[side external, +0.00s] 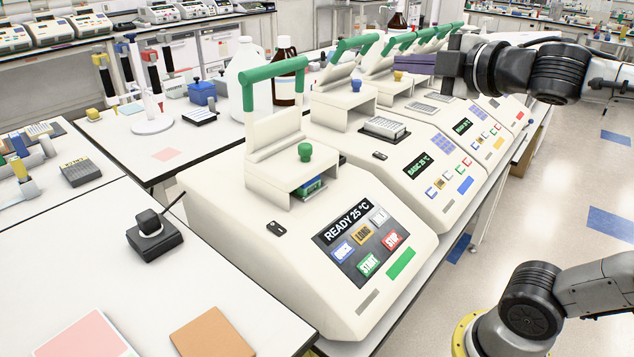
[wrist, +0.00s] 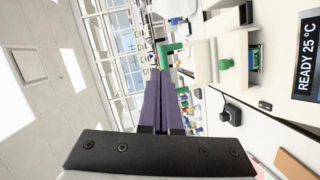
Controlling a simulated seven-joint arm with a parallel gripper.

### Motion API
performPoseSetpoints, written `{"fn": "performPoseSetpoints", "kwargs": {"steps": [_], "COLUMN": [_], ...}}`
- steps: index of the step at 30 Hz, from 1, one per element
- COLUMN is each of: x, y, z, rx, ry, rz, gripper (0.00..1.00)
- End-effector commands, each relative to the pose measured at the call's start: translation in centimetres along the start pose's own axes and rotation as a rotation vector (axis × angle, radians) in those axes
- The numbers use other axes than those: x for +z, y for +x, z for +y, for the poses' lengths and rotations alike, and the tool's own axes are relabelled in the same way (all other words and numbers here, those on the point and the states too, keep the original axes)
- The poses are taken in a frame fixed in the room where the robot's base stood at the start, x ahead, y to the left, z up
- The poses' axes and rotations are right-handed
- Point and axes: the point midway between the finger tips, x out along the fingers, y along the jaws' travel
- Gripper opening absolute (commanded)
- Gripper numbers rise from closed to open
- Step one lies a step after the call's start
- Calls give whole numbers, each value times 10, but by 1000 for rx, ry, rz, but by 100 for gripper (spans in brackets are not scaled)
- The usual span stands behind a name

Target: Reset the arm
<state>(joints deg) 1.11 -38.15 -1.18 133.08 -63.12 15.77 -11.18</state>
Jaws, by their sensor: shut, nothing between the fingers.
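My gripper (side external: 402,63) has purple fingers, pressed together with nothing between them. It is raised at the upper right of the side external view, level with the row of green lid handles and apart from the machines as far as I can tell. In the wrist view the shut purple fingers (wrist: 163,100) point up the picture, towards the nearest cycler's green handle (wrist: 172,55). The nearest thermal cycler (side external: 232,195) has its lid raised and its screen reads READY 25 °C. A blue-green item (side external: 308,187) sits in its opening below the green knob (side external: 305,152).
A second cycler (side external: 407,185) and more stand in a row behind, lids raised. A white jug (side external: 245,80) and a brown bottle (side external: 285,75) stand on the bench behind. A small black device (side external: 153,238) lies at left. The floor (side external: 555,160) at right is open.

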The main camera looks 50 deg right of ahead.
Motion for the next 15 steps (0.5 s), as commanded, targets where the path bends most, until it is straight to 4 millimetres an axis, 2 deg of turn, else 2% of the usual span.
{"fn": "performPoseSetpoints", "kwargs": {"steps": [3,7,12,15], "x": [25,42,44,39], "y": [-9,-26,-58,-76], "z": [-44,-101,-173,-202], "rx": [-126,-292,-528,-645], "ry": [259,530,831,954], "rz": [-106,-235,-404,-487], "gripper": [0,0,0,0]}}
